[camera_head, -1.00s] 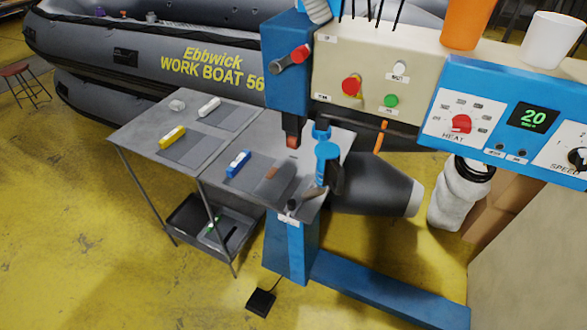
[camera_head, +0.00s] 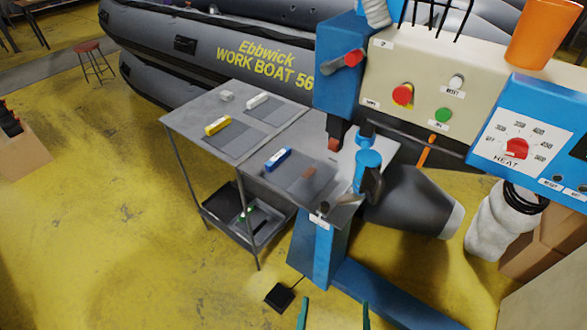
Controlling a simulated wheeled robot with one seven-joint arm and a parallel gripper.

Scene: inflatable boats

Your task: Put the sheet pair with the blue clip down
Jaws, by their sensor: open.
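The blue clip (camera_head: 278,159) lies on the grey metal table, at the upper left edge of a dark grey sheet pair (camera_head: 301,184). A small reddish-brown patch shows on the sheets. The pair lies flat at the table's right part, left of the blue machine's post. My gripper (camera_head: 335,314) shows only as two teal fingertips at the bottom edge. They are spread apart with nothing between them, well in front of the table. The rest of my gripper is out of view.
Sheets with a yellow clip (camera_head: 217,126) and a white clip (camera_head: 258,100) lie on the table's left part (camera_head: 185,115). The blue welding machine (camera_head: 340,55) overhangs the right. A pedal (camera_head: 279,296) lies on the yellow floor. The floor at left is mostly clear.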

